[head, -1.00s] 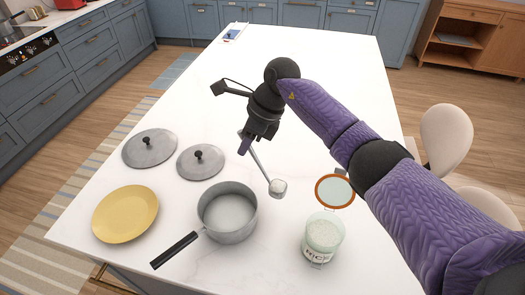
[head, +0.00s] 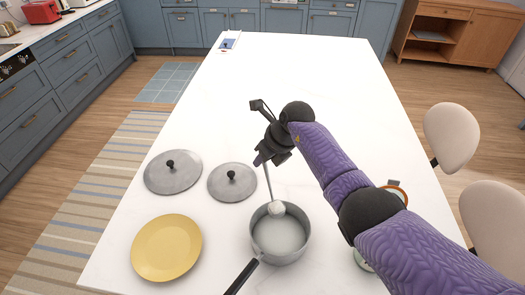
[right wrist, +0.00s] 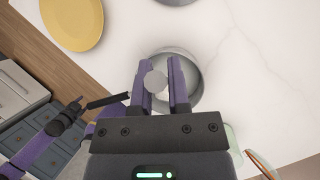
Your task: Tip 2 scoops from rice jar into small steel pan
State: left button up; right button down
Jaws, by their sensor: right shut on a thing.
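My right gripper (head: 272,150) is shut on the scoop's long thin handle. The scoop bowl (head: 277,208), with whitish content, hangs over the far inner side of the small steel pan (head: 305,245). The pan's inside looks grey and empty. The rice jar (head: 362,260) is mostly hidden behind my right arm, to the right of the pan. In the right wrist view the pan (right wrist: 195,95) lies beyond my fingers. My left gripper (right wrist: 76,108) shows there near the end of the pan's black handle (right wrist: 108,100); whether it is open or touching cannot be told.
Two grey lids (head: 185,182) (head: 245,190) with black knobs lie behind the pan. A yellow plate (head: 166,248) lies to its left. An orange-rimmed round lid (head: 398,190) is partly hidden by my arm. The far half of the white counter (head: 310,70) is mostly clear.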

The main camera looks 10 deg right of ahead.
jog(key=s+r+t+p, duration=0.1)
jog(key=p, duration=0.2)
jog(key=s+d+r+t+p, duration=0.1)
jog(key=s+p, duration=0.1)
jog(key=p, duration=0.1)
jog(key=shift+r+y, duration=0.2)
jog(key=shift+y, duration=0.2)
pick_arm(q)
notch_tip(320, 180, up, 8)
jog(key=p, duration=0.1)
jog(key=s+a+f+b, duration=0.1)
jog(key=s+f+b, duration=0.1)
jog(key=f+b, duration=1.1)
jog(key=s+a+f+g+b, duration=0.1)
jog(key=s+a+f+b, duration=0.1)
jog(key=f+b, duration=1.2)
jog(key=s+a+f+y+b, duration=0.1)
jog(key=a+f+b, duration=0.1)
jog(key=f+b, duration=1.1)
jog(key=shift+s+f+g+b, duration=0.2)
jog(key=shift+s+g+b, duration=0.2)
pick_arm(e)
jog(key=s+d+f+n+t+y, duration=0.2)
jog(key=s+d+f+t+y, duration=0.1)
jog(key=s+t, duration=0.5)
jog(key=s+d+f+n+t+y, duration=0.3)
jog(key=s+f+t+y, duration=0.3)
jog(key=s, duration=0.5)
jog(key=shift+t+y, duration=0.8)
jog(key=shift+t, duration=0.1)
